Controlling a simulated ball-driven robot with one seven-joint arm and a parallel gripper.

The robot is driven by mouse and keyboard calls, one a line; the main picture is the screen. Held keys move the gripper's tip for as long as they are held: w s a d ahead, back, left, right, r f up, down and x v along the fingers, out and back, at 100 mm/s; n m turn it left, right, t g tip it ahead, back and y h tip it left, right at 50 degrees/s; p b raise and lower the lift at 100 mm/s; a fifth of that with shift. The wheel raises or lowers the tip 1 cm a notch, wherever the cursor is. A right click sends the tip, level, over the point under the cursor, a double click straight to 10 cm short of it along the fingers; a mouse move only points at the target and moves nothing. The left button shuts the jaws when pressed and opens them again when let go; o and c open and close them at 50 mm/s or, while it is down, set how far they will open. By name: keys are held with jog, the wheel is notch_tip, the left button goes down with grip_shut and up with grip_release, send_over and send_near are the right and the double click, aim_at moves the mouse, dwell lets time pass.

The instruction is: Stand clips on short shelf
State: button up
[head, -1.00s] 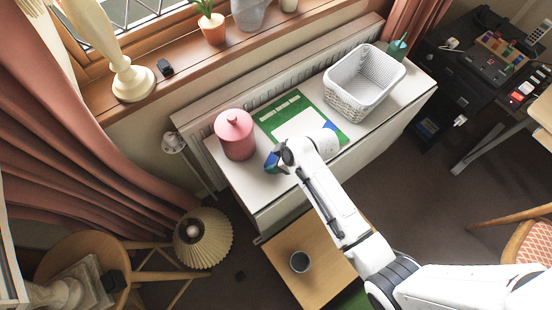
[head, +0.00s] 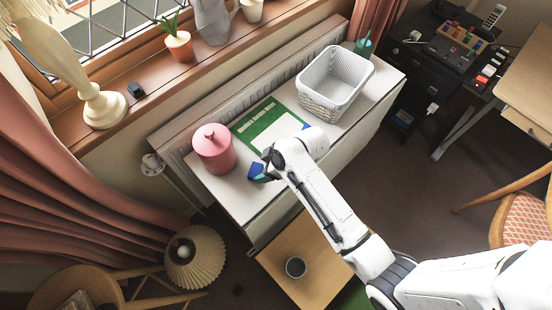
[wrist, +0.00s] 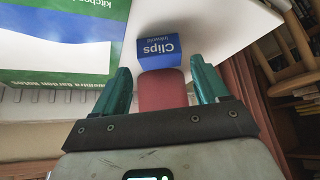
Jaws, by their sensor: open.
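In the head view my gripper (head: 268,160) is at the box, partly hidden by my wrist. I cannot tell which piece is the short shelf.
The pink canister (head: 213,150) stands close left of my gripper. A green and white pack (head: 262,118) and a white basket (head: 334,82) lie farther back and right. A low wooden table (head: 290,285) with a grey cup (head: 296,267) is below. A radiator (head: 250,75) runs behind.

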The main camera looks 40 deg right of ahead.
jog(key=v, duration=0.8)
